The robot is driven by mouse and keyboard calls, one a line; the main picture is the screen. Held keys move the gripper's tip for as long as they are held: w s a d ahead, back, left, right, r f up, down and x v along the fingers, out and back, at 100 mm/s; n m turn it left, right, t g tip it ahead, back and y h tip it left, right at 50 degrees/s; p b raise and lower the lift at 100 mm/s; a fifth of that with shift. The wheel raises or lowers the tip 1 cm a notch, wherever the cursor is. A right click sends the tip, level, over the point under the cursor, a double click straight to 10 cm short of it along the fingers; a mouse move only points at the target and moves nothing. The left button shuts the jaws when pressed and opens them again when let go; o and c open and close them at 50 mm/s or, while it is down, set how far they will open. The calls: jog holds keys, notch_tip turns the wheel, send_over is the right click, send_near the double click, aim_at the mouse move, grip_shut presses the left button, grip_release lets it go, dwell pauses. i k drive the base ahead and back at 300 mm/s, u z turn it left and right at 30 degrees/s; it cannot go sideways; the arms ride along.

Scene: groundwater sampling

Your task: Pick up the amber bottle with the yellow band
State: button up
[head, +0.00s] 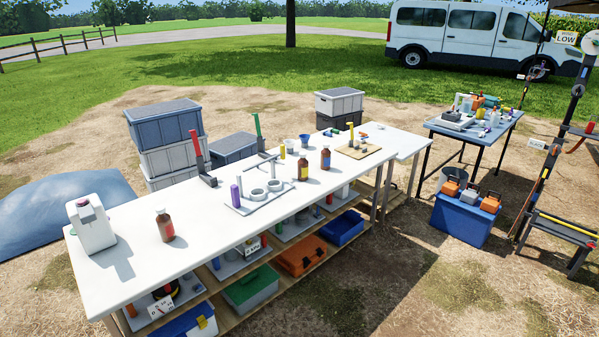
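Three amber bottles stand upright on the long white table (215,210). The amber bottle with the yellow band (303,169) stands near the middle of the table, just right of a grey tray with two round rings. A second amber bottle (325,158), with a band that looks blue, stands close to its right. A third amber bottle (165,225), with a reddish band, stands apart on the left part of the table. My gripper is not in view.
A grey ring tray (245,206) with a purple item lies left of the yellow-banded bottle. Small cups (304,140) stand behind it. A white jug (90,224) stands at the left end. A wooden board (375,154) lies at right. Trodden ground in front is open.

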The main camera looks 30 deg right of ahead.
aim_at(302, 163)
jog(key=z, duration=0.1)
jog(key=i, duration=0.95)
jog(key=u, duration=0.1)
